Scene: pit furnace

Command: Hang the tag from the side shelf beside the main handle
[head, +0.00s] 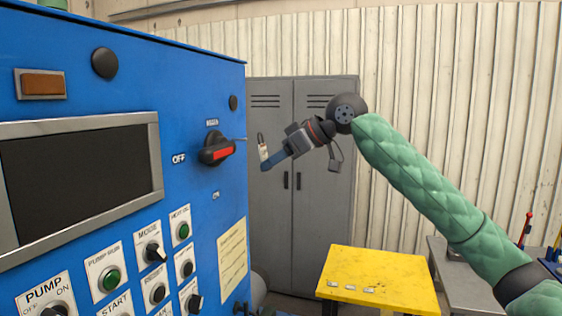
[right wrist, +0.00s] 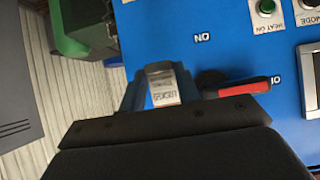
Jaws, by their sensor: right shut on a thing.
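The main handle (head: 217,149), a black rotary grip with a red bar, sits on the blue cabinet's front near its right edge. Its red bar also shows in the right wrist view (right wrist: 240,88). My right gripper (head: 266,165) is shut on a small pale tag (head: 264,152), held in the air to the right of the handle and apart from it. In the right wrist view the tag (right wrist: 163,86) lies between the blue fingertips, left of the handle. A thin grey pin (head: 240,139) sticks out by the handle. My left gripper is not in view.
The blue cabinet (head: 200,85) fills the left, with knobs, buttons and a dark screen (head: 80,175). A yellow side shelf (head: 400,275) with several small tags stands low at the right. A grey locker (head: 270,215) stands behind. Air between gripper and cabinet is clear.

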